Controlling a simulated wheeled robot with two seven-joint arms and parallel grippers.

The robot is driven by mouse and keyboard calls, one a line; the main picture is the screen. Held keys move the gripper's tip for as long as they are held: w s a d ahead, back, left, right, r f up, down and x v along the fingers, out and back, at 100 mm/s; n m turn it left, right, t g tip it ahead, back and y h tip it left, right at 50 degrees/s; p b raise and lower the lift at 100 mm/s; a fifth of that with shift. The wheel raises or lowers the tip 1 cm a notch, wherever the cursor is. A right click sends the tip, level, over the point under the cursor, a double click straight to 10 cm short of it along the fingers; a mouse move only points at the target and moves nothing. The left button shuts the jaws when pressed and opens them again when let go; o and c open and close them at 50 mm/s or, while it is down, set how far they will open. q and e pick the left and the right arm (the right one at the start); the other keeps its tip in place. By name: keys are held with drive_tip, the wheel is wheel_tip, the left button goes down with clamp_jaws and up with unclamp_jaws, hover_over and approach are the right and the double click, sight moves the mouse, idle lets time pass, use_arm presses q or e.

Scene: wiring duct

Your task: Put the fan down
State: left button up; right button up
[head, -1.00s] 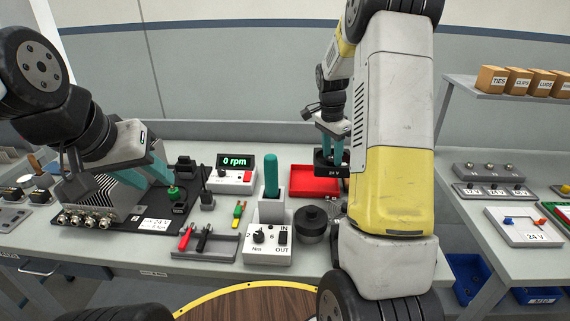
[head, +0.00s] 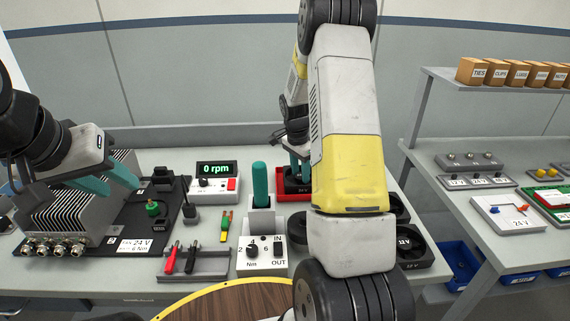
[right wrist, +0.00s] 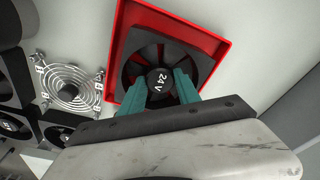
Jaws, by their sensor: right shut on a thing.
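The fan, black and square with a 24 V hub label, shows in the right wrist view (right wrist: 135,68) within the outline of the red tray (right wrist: 219,45). My right gripper (right wrist: 158,92) is shut on its hub. In the head view the fan (head: 291,181) is partly hidden by my right arm, at the red tray (head: 293,197). I cannot tell whether its underside touches the tray floor. My left gripper (head: 108,181) is open and empty, beside the finned grey unit (head: 75,215) and left of a green-topped knob.
Other dark fans, one marked 12 V (head: 405,243), lie right of my right arm. A wire finger guard (right wrist: 70,88) lies beside the tray. A teal-handled driver (head: 260,185) stands upright in its holder, left of the tray. The rpm display (head: 215,168) reads 0.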

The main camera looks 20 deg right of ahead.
sight(297, 177)
drive_tip(key=shift+f, duration=0.25)
drive_tip(key=shift+f, duration=0.1)
drive_tip(key=o, duration=1.2)
drive_tip(key=s+a+r+n+t+y, duration=0.1)
drive_tip(key=s+a+r+n, duration=0.15)
drive_tip(key=r, duration=0.75)
drive_tip(key=s+a+r+n+t, duration=0.1)
drive_tip(key=s+a+r, duration=0.25)
drive_tip(key=r, duration=0.65)
drive_tip(key=s+a+r+n+t+y, duration=0.1)
drive_tip(key=s+a+r+n, duration=0.1)
drive_tip(key=s, duration=0.5)
drive_tip(key=s+a+r+n+t, duration=0.1)
drive_tip(key=s+a+r+n, duration=0.1)
drive_tip(key=s+a+n, duration=0.2)
drive_tip(key=s+a+r+n+t+y, duration=0.1)
drive_tip(key=s+n, duration=0.4)
drive_tip(key=s, duration=0.5)
drive_tip(key=shift+s+a+r+t+y, duration=0.15)
drive_tip(key=shift+a+r+t, duration=0.05)
drive_tip(key=shift+a+r, duration=0.25)
drive_tip(key=shift+s+a+r+t+y, duration=0.2)
drive_tip(key=shift+a+r, duration=0.15)
drive_tip(key=shift+a, duration=0.15)
